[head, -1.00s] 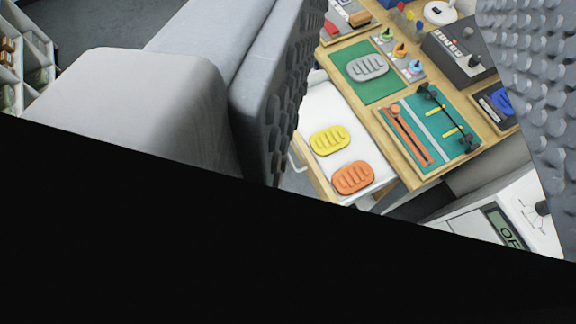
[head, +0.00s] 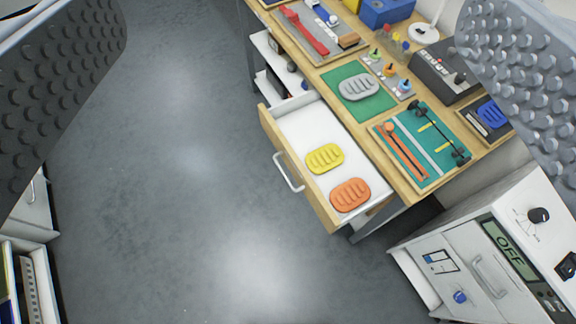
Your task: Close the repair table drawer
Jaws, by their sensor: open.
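The repair table (head: 335,77) has a wooden top and stands at the upper right. Its drawer (head: 295,118) is pulled out toward the left, with a wooden front and a white inside. A pale bar handle (head: 288,173) sticks out from the drawer front. A yellow pad (head: 324,158) and an orange pad (head: 350,194) lie in the drawer. My gripper (head: 290,75) is open. Its two studded grey fingers frame the view at the upper left and upper right, with nothing between them. How far they are above the drawer is hard to tell.
A white cabinet (head: 465,250) with an "OFF" display stands at the lower right, close to the table. A shelf unit (head: 25,230) is at the left edge. The grey floor (head: 170,180) left of the drawer is clear.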

